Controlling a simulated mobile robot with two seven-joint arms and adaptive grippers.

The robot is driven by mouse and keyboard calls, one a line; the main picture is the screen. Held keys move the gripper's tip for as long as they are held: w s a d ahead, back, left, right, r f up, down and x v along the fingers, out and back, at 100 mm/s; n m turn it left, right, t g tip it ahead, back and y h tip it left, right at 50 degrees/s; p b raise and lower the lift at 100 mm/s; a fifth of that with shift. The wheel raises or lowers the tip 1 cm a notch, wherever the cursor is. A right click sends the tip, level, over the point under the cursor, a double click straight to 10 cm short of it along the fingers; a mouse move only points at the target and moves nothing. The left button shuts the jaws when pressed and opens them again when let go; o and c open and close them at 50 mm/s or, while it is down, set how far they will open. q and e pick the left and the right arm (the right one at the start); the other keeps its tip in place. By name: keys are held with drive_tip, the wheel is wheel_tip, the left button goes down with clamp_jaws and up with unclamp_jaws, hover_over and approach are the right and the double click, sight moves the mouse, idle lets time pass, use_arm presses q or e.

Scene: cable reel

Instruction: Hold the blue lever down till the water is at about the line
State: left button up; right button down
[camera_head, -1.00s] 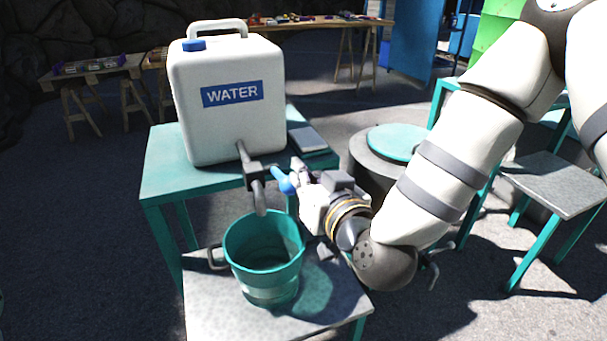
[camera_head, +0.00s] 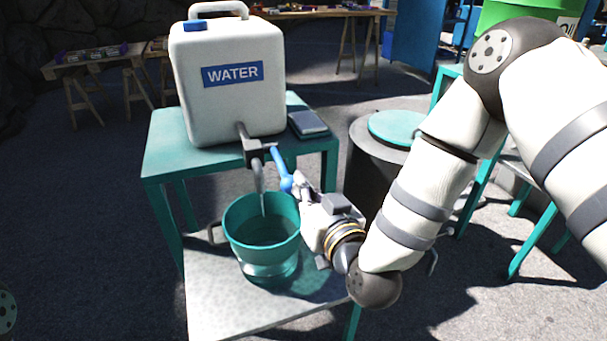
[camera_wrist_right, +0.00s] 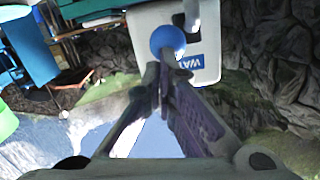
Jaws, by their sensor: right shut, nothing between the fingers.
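The white water container (camera_head: 228,105) stands on the teal table, with a dark tap (camera_head: 254,150) at its lower front. The blue lever (camera_head: 278,163) slants down to the right and ends in a blue ball (camera_head: 286,184). My right gripper (camera_head: 298,184) is shut and empty, its tips at the ball. In the wrist view the ball (camera_wrist_right: 167,42) shows just beyond the closed fingertips (camera_wrist_right: 164,72). A thin pale stream (camera_head: 263,203) runs from the spout into the teal bucket (camera_head: 262,258). The water level and the line are not clear. My left gripper is out of view.
The bucket stands on a low grey stand (camera_head: 225,310). A dark book (camera_head: 308,123) lies on the teal table (camera_head: 165,165) right of the container. A grey drum with a teal top (camera_head: 396,129) stands behind my right arm.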

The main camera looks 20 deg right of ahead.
drive_tip(key=shift+f, duration=1.05)
idle(7.0)
